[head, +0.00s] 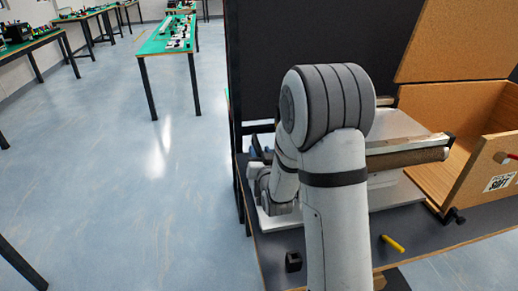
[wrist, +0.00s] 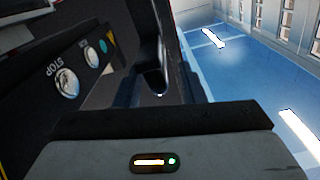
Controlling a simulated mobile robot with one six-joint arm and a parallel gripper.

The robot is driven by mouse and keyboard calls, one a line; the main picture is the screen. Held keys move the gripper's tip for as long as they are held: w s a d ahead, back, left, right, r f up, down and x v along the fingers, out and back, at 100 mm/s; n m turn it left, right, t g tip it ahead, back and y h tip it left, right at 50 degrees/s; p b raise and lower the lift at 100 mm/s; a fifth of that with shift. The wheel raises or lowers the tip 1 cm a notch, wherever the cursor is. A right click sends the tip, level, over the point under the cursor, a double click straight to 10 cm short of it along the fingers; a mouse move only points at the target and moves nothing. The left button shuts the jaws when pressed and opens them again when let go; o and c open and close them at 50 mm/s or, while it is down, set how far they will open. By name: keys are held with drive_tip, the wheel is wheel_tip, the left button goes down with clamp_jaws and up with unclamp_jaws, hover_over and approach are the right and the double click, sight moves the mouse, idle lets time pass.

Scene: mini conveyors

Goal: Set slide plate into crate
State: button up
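The likely crate is the open wooden box (head: 478,182) at the right of the head view, with a label on its front wall. My gripper (head: 260,152) is at the left end of the conveyor, far from the box and mostly hidden by my arm. In the wrist view my gripper (wrist: 158,94) has dark fingers on either side of a dark, slotted part. I cannot tell whether it grips that part. I cannot pick out the slide plate for certain in either view.
The mini conveyor (head: 405,158) with a brown belt lies between my arm and the box. A yellow piece (head: 393,243) and a small black block (head: 293,262) lie on the dark table (head: 345,268). A panel with a STOP button (wrist: 67,83) is close beside my gripper.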

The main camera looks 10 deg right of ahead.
drive_tip(key=shift+w, duration=1)
drive_tip(key=shift+c, duration=0.3)
clamp_jaws()
